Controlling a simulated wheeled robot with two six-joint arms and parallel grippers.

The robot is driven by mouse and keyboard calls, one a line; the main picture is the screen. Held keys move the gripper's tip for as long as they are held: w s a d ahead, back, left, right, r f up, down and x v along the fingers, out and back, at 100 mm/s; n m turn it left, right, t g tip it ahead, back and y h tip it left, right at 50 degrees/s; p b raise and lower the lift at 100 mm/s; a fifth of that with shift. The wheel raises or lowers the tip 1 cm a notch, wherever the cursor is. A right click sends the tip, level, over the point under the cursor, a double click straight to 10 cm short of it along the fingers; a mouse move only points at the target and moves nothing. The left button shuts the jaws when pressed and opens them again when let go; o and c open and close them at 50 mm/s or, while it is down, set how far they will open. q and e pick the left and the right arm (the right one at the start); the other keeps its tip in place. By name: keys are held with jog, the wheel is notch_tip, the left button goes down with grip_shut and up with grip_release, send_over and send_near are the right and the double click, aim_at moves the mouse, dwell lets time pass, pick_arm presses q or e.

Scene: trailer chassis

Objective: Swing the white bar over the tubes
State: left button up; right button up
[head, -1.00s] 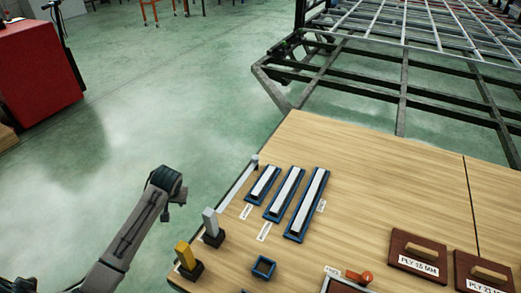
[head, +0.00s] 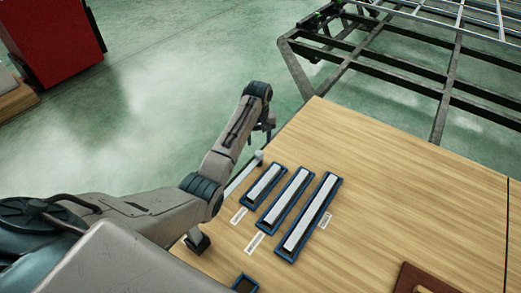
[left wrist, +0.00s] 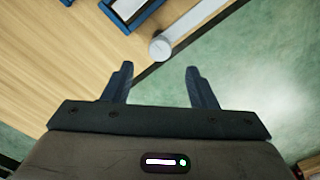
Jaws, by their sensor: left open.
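The white bar (head: 240,178) lies along the table's left edge, with a round white end piece (head: 259,156) at its far end. In the left wrist view, the bar (left wrist: 198,27) runs to the upper right from that round end. Three white tubes, short (head: 264,182), middle (head: 286,197) and long (head: 311,214), lie in blue trays right of the bar. My left gripper (head: 262,133) is beyond the table's left edge, close to the round end. In the left wrist view, its fingers (left wrist: 157,72) are apart, empty, just short of the round end. My right gripper is out of view.
The wooden table (head: 400,180) is clear right of the trays. Small labels lie by the trays. A dark-red board (head: 428,280) is at the lower right. A metal chassis frame (head: 400,84) stands behind the table. Green floor lies open to the left.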

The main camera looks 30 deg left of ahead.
aim_at(259, 153)
pick_arm(q)
notch_tip(259, 153, down, 7)
jog(key=shift+b, duration=0.65)
grip_shut()
